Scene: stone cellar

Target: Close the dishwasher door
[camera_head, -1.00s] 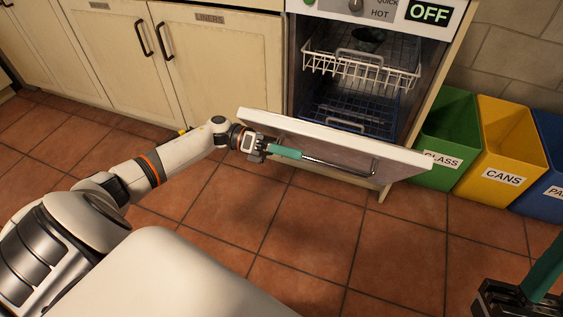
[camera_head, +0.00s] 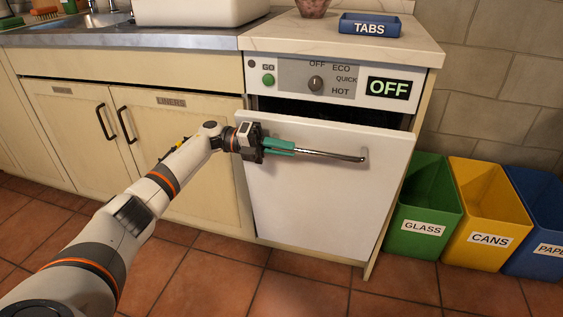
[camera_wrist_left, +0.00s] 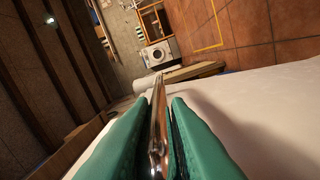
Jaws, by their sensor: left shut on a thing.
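The dishwasher door (camera_head: 312,195) is white and stands nearly upright in the head view. A dark gap shows between its top edge and the control panel (camera_head: 330,84), so it is slightly ajar. My left gripper (camera_head: 292,149) has teal fingers and is shut on the metal door handle (camera_head: 335,156) near its left end. In the left wrist view the handle bar (camera_wrist_left: 157,125) runs between the two teal fingers, beside the white door face (camera_wrist_left: 265,115). The racks inside are hidden behind the door. My right gripper is out of view.
Green (camera_head: 421,212), yellow (camera_head: 487,215) and blue (camera_head: 540,215) bins stand right of the dishwasher. A blue TABS box (camera_head: 370,27) sits on the counter above. Cream cabinets (camera_head: 150,150) are to the left. The tiled floor (camera_head: 225,275) in front is clear.

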